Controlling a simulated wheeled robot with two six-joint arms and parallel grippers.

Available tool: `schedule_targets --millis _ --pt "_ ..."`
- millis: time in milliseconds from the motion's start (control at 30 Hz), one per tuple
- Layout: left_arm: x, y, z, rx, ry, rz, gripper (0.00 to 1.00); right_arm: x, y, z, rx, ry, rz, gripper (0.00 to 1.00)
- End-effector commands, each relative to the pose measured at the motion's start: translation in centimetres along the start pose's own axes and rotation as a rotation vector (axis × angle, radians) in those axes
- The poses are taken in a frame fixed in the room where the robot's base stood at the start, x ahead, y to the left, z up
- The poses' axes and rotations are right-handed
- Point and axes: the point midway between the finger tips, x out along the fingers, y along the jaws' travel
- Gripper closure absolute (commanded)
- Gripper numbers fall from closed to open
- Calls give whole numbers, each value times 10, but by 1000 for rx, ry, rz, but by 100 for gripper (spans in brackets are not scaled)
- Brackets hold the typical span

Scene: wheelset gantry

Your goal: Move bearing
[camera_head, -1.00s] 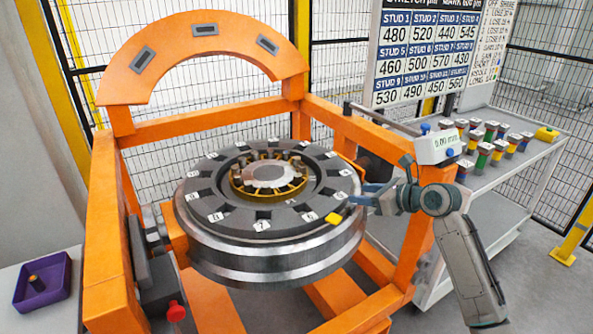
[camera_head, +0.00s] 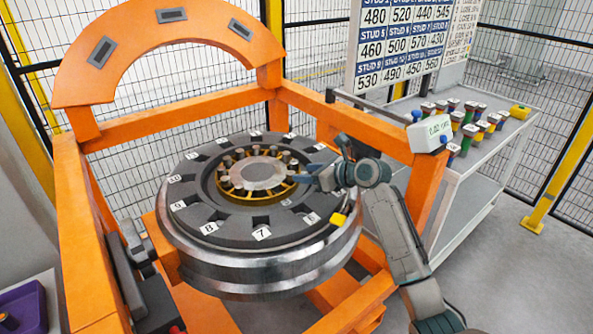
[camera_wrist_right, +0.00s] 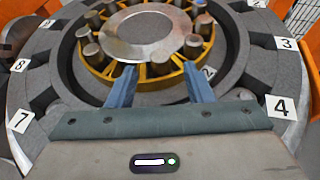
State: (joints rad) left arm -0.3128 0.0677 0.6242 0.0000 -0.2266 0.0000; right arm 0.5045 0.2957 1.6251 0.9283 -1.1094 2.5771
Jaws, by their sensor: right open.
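The bearing (camera_head: 256,172) sits in the middle of the grey wheelset disc. It has a yellow cage, several dark rollers and a flat grey centre, and it also shows in the right wrist view (camera_wrist_right: 140,36). Numbered white tags ring it on the disc (camera_head: 205,225). My right gripper (camera_head: 303,181) reaches over the disc from the right, at the near right side of the bearing. In the right wrist view its two blue fingers (camera_wrist_right: 159,80) are apart, close to the near edge of the yellow cage, with nothing held between them. I cannot tell whether they touch it. My left gripper is not in view.
An orange gantry frame (camera_head: 80,235) surrounds the disc, with an arch behind. A white readout box (camera_head: 430,134) and a grey cart (camera_head: 480,158) with coloured studs stand right. A purple tray (camera_head: 25,305) is lower left.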

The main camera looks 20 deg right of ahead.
Motion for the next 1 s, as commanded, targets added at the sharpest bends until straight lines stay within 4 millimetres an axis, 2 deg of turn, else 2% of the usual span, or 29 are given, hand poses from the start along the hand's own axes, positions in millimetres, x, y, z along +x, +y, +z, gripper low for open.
schedule_targets --millis 100,233,367,600,633,867,1000 --pt "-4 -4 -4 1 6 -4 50 20 1 2 2 0 2 53" --pt "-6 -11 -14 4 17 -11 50 34 0 2 1 -1 1 53" --pt "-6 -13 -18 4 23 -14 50 40 0 0 -2 1 0 53" --pt "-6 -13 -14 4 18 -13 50 41 0 0 -2 1 -1 53" --pt "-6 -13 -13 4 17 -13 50 41 0 0 -2 1 -1 55" --pt "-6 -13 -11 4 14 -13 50 41 0 0 -2 1 0 100" --pt "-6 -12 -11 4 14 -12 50 41 0 0 -2 1 0 100"
